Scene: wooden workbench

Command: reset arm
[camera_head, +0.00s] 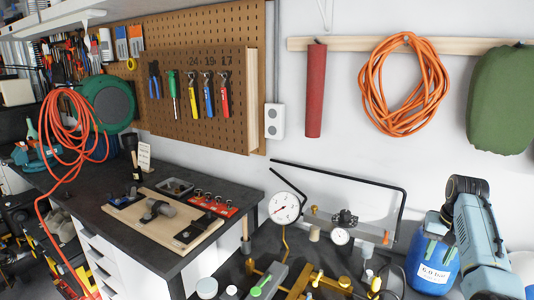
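A pale blue-grey and black jointed link (482,240) rises at the lower right edge and seems to be part of my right arm. Nothing is seen held. My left arm and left gripper are not in view.
A dark workbench (88,190) carries a wooden board (190,238) with parts. A pegboard (143,97) holds several tools. An orange hose (364,92) hangs on the wall.

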